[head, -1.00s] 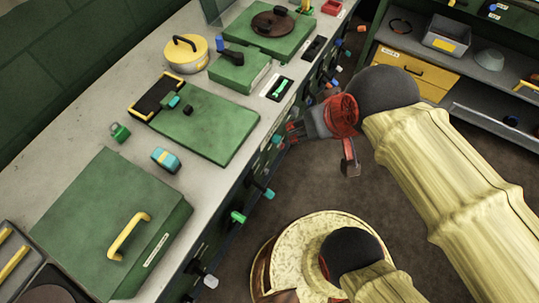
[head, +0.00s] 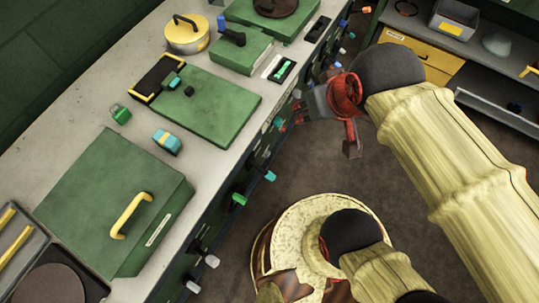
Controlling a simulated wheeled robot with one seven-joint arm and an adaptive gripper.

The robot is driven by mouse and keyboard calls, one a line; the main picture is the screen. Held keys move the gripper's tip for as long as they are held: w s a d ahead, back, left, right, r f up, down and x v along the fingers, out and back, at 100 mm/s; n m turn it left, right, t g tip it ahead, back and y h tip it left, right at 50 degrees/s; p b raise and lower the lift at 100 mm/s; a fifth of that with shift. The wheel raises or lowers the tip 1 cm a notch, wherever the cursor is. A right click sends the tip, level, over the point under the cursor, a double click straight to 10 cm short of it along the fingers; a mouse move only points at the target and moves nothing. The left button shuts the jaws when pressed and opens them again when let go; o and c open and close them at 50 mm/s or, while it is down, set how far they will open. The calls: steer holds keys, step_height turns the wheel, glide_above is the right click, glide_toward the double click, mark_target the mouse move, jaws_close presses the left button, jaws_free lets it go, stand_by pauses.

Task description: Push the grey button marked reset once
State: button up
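Several knobs and buttons stick out of the counter's front panel. A light grey one (head: 211,261) and another light grey one (head: 193,287) show low on that front. No reset marking can be read, so I cannot tell which control is the reset button. My gripper (head: 304,112), red and dark grey, is beside the counter's front face at its upper middle, close to several small controls. Its fingers are small and partly overlap the panel behind them. I see nothing held, and I cannot tell whether it touches the panel.
The counter (head: 100,140) carries a green box with a yellow handle (head: 115,205), a green panel (head: 215,110) and a yellow pot (head: 187,33). A shelf unit with a yellow drawer (head: 420,57) stands at the back right. Bare floor (head: 310,165) lies between.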

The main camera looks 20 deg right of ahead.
jaws_close()
stand_by(1.5)
